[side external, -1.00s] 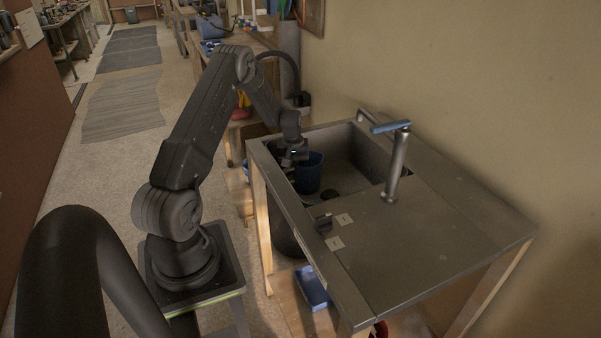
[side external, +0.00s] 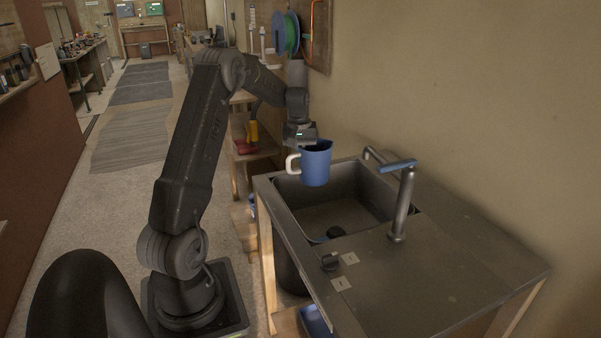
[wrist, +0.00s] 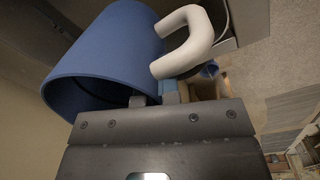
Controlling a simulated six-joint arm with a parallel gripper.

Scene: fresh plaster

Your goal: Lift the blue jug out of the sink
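The blue jug (side external: 316,166) with a white handle (side external: 292,163) hangs upright in the air over the far left part of the sink (side external: 352,185), above its rim. My gripper (side external: 302,142) is at the jug's upper edge on the handle side. In the wrist view the jug (wrist: 105,55) fills the upper left, with its white handle (wrist: 190,42) beside it. My gripper's fingers (wrist: 155,97) meet the jug's rim and appear shut on it. The fingertips are partly hidden.
A faucet (side external: 402,200) with a blue lever stands at the sink's right side. The counter (side external: 440,260) to the right is bare. A wall runs behind the sink.

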